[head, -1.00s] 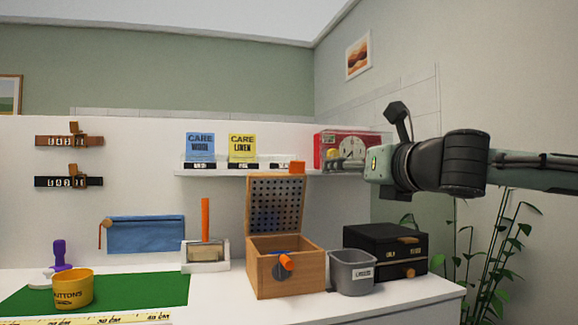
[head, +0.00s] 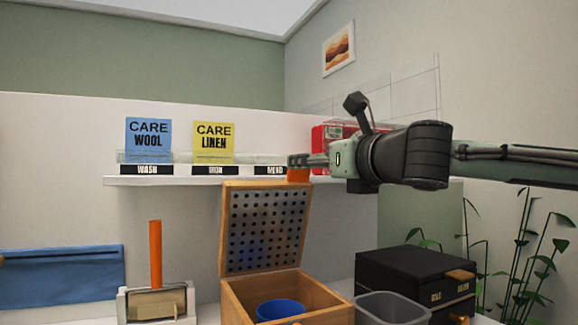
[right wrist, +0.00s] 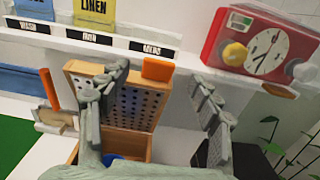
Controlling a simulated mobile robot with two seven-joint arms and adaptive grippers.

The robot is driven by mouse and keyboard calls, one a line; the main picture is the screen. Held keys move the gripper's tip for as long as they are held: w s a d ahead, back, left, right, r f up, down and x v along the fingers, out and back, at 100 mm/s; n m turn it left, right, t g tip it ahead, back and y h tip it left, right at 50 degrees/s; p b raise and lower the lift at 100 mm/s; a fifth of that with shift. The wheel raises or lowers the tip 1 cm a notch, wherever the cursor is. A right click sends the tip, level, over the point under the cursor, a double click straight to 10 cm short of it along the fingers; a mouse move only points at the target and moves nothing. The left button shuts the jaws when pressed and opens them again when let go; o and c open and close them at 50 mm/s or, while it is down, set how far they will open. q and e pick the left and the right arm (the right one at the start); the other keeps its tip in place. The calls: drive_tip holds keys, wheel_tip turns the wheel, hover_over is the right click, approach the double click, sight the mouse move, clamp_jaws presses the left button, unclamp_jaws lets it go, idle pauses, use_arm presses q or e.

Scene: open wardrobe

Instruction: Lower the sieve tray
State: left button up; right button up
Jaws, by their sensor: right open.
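The sieve tray (head: 265,228) is a wooden-framed panel with dark holes. It stands raised and leaning slightly back over the open wooden box (head: 238,298). An orange tab (head: 298,175) sits on its top edge; the tab also shows in the right wrist view (right wrist: 158,69). My right gripper (head: 293,161) is open and empty, right at the tab. In the right wrist view the tab appears between the spread fingers; I cannot tell whether they touch it. A blue cup-like thing (head: 280,309) shows inside the box. My left gripper is not in view.
A shelf (head: 200,181) behind holds blue and yellow care cards and a red dial timer (right wrist: 262,42). A grey bin (head: 392,308) and a black drawer box (head: 400,275) stand right of the wooden box. An orange-handled tool (head: 156,255) stands left.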

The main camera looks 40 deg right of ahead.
drive_tip(key=p+x, duration=0.1)
drive_tip(key=x, duration=0.5)
drive_tip(key=shift+w, duration=0.25)
drive_tip(key=shift+w+d, duration=0.15)
drive_tip(key=shift+w, duration=0.2)
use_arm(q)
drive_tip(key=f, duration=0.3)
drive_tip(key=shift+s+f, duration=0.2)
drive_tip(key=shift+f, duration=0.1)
use_arm(e)
clamp_jaws()
